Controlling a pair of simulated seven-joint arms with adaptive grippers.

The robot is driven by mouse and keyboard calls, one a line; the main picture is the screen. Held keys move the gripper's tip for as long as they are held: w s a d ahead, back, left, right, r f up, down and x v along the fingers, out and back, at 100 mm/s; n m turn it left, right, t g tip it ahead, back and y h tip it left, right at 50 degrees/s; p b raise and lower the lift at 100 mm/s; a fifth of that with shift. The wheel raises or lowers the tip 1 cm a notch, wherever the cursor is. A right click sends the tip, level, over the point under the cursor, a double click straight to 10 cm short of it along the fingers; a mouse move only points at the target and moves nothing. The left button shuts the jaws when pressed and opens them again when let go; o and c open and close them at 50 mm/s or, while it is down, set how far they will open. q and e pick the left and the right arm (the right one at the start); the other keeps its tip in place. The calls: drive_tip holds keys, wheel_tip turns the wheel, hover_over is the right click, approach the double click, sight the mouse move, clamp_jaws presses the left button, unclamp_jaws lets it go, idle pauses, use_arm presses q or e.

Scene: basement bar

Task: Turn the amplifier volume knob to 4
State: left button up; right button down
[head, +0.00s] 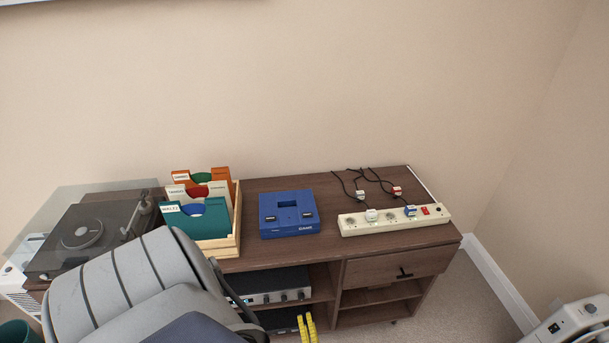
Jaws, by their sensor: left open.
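I cannot tell which knob is the volume knob or read any numbers. My left gripper (307,324) shows as two yellow fingers at the bottom edge of the view, open, below and in front of the amplifier's right end. The fingers look apart from the knobs, and nothing shows between them. My right gripper is not in view.
On the cabinet top are a turntable (88,235), a wooden record crate (237,213), a blue console (289,214) and a cream power strip (385,220) with plugs. A dark unit (280,320) is below the amplifier. A drawer (385,266) and open shelves are at right.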

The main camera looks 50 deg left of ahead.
use_arm(q)
drive_tip(key=shift+v, duration=1.45)
drive_tip(key=s+d+f+n+g+h, duration=0.25)
drive_tip(key=s+f+n+h, duration=0.2)
drive_tip(key=f+n, duration=0.4)
drive_tip(key=s+d+f+n+g+h, duration=0.2)
drive_tip(key=s+d+f+n+h, duration=0.2)
drive_tip(key=s+f+n, duration=0.4)
drive_tip(key=s+d+f+n+g+h, duration=0.2)
drive_tip(key=s+d+f+n+h, duration=0.15)
drive_tip(key=f+n, duration=0.5)
drive_tip(key=s+a+n+h, duration=0.1)
drive_tip(key=s+n+h, duration=0.2)
drive_tip(key=s+n, duration=0.8)
drive_tip(key=shift+s, duration=1.15)
drive_tip(key=shift+a+g, duration=0.1)
drive_tip(key=shift+g, duration=0.15)
